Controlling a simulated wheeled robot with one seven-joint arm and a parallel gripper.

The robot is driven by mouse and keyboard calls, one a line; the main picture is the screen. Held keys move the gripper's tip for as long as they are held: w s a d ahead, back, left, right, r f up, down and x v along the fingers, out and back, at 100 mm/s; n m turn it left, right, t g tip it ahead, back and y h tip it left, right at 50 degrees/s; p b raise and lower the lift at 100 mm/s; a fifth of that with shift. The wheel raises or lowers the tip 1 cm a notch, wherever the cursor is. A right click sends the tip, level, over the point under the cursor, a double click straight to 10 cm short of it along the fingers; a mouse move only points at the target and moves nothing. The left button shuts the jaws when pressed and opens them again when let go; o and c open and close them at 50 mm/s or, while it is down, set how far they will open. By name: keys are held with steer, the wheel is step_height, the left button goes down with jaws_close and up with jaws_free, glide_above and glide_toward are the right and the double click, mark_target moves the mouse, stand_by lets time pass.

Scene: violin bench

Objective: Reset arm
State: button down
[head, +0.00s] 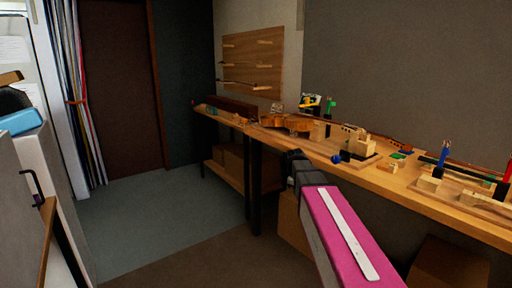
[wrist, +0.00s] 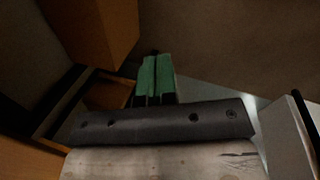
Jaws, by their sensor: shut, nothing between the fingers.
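My gripper (wrist: 155,80) shows in the wrist view as two green fingers pressed together, with nothing between them. In the head view my pink arm reaches from the bottom right toward the front edge of the workbench (head: 400,187), and its dark grey end stands in front of that edge. The fingers cannot be made out clearly in the head view. In the wrist view the fingers are over the floor area, apart from the surfaces around them.
Violin parts (head: 298,124), wooden blocks (head: 361,143) and tools crowd the bench. A tool board (head: 252,62) hangs behind. Cardboard boxes (head: 448,268) stand below. A grey cabinet (head: 62,195) is at left. Open floor (head: 165,215) lies between the cabinet and the bench.

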steer(key=s+f+m+g+y, duration=0.1)
steer(key=s+f+m+y, duration=0.1)
steer(key=s+f+m, duration=0.8)
steer(key=s+f, duration=0.6)
steer(key=s, duration=0.4)
steer(key=shift+s+a+f+m+g, duration=0.25)
steer(key=shift+a+f+m+g, duration=0.05)
steer(key=shift+f+g, duration=0.1)
